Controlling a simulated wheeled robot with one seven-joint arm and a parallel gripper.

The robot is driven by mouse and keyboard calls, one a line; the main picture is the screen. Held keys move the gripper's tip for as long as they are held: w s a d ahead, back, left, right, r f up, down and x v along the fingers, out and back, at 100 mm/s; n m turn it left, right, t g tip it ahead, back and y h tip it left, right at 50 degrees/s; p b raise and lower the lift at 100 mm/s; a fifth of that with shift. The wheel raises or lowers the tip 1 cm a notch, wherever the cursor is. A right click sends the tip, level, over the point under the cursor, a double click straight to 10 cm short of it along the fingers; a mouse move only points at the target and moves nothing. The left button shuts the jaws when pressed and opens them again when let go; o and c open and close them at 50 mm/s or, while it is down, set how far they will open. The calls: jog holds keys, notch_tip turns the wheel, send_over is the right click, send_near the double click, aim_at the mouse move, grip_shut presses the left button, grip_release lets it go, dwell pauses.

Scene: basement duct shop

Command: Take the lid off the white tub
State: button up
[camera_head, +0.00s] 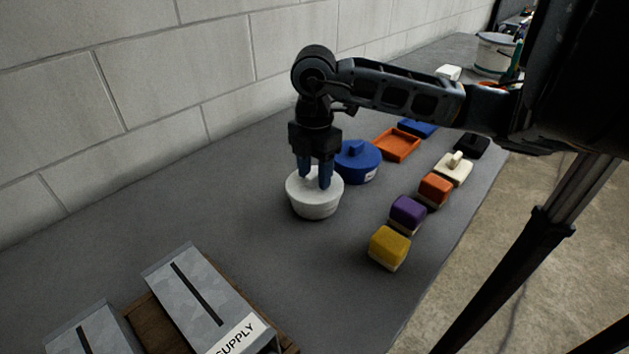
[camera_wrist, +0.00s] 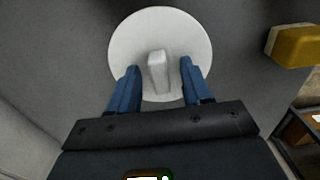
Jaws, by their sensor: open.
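The white tub (camera_head: 316,207) stands upright on the grey table with its round white lid (camera_wrist: 128,45) on it. The lid has a raised bar-shaped knob (camera_wrist: 158,70) across its middle, seen clearly in the wrist view. My gripper (camera_head: 317,182) points down over the lid, and it also shows in the wrist view (camera_wrist: 157,80). Its two blue fingers are apart, one on each side of the knob, with gaps between fingers and knob. The fingertips are at about lid height; I cannot tell whether they touch the lid. The knob is mostly hidden by the fingers in the head view.
A blue lidded tub (camera_head: 358,162) stands close behind the white tub. Yellow (camera_head: 389,248), purple (camera_head: 407,213) and orange (camera_head: 435,188) blocks line the right side. An orange tray (camera_head: 397,144) lies farther back. A grey SUPPLY box (camera_head: 205,300) is at front left.

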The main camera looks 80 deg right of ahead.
jog(key=shift+c, duration=0.3)
grip_shut()
jog(key=shift+r, duration=0.2)
